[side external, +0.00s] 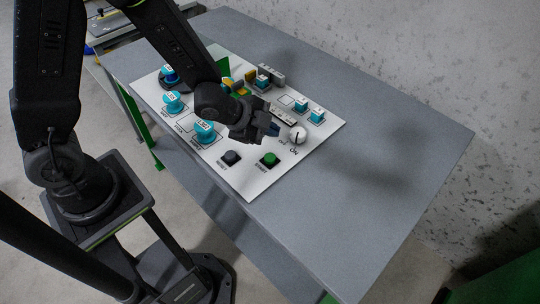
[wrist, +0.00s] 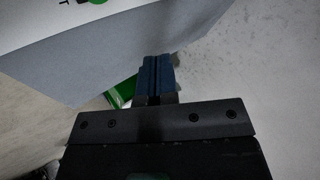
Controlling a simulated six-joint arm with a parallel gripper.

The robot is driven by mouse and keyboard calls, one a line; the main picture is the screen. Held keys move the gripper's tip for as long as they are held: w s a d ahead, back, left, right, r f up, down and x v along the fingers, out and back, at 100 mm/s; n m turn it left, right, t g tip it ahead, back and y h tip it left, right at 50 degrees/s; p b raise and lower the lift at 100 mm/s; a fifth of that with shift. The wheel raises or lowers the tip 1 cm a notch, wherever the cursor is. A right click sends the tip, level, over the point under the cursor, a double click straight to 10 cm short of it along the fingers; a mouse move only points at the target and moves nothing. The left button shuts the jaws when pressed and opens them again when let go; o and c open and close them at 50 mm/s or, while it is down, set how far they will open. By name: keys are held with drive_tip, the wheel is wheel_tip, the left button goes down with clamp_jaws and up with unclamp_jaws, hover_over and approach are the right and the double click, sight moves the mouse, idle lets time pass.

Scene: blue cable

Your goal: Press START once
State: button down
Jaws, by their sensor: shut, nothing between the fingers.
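The green START button (side external: 270,158) sits on a black base near the front corner of the white panel (side external: 250,188). In the wrist view, a green piece (wrist: 97,1) beside a letter T is cut off at the top edge. My gripper (side external: 274,129) is over the panel, just above the green button in the side picture and apart from it. Its blue fingers also show in the wrist view (wrist: 158,72), pressed together with nothing between them. The height of the fingertips over the panel is hard to tell.
A black button (side external: 231,157) is left of the green one. Teal switches (side external: 317,116) and teal knobs (side external: 205,131) stand on the panel. The grey table (side external: 400,150) is clear at right.

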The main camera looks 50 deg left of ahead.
sight(270, 158)
drive_tip(key=shift+f, duration=3.35)
drive_tip(key=shift+f, duration=0.4)
